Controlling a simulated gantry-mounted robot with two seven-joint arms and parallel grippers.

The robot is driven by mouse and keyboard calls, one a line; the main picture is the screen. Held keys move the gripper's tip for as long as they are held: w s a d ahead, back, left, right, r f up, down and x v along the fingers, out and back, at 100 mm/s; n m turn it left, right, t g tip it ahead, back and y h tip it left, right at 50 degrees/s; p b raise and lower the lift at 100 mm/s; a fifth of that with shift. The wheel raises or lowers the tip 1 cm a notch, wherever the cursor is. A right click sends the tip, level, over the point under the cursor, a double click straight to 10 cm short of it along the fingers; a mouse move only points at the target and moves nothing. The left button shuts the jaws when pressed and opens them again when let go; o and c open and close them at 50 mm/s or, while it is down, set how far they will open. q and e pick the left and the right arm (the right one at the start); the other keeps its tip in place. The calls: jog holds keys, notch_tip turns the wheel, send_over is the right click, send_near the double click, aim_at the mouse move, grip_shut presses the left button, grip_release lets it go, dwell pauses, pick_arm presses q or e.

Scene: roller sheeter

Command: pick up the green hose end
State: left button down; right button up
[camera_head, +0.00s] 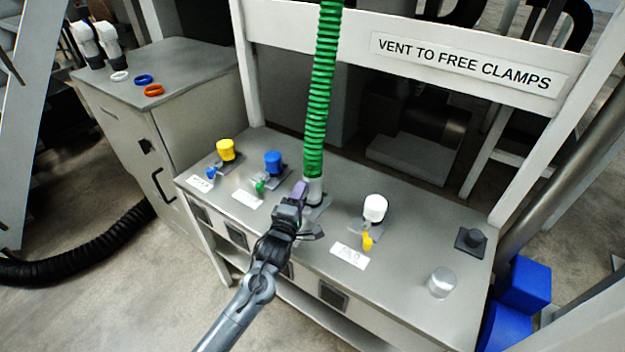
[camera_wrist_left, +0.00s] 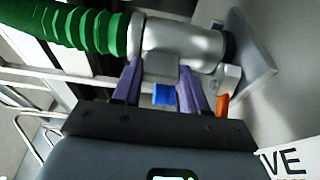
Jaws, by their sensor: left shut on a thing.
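The green ribbed hose (camera_head: 322,90) hangs down from the top of the head view. Its grey metal end (camera_head: 315,188) stands upright at a fitting on the grey bench. My left gripper (camera_head: 301,190) is at the left side of this end, shut on it. In the left wrist view the green hose (camera_wrist_left: 75,28) runs into the metal end (camera_wrist_left: 180,42). The purple fingers of my left gripper (camera_wrist_left: 160,82) straddle a grey block on its side. A small blue piece (camera_wrist_left: 164,95) shows between the fingers. My right gripper is not in view.
Capped fittings in yellow (camera_head: 226,150), blue (camera_head: 273,163) and white (camera_head: 375,208) stand on the bench (camera_head: 300,243). A bare metal cylinder (camera_head: 443,282) stands at the right. An orange piece (camera_wrist_left: 222,105) is close beside the fingers. A sign board (camera_head: 465,65) crosses behind.

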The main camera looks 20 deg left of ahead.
aim_at(305, 174)
pick_arm(q)
jog(key=shift+r, duration=0.1)
notch_tip(305, 174, up, 4)
jog(key=shift+r+p, duration=0.1)
jog(key=shift+p, duration=0.65)
jog(key=d+r+p, duration=0.1)
jog(key=d+r, duration=0.2)
jog(key=d, duration=0.3)
jog(key=s+d+r+p, duration=0.1)
jog(key=d+r, duration=0.2)
jog(key=d, duration=0.2)
jog(key=shift+d+r, duration=0.4)
jog(key=shift+a, duration=0.1)
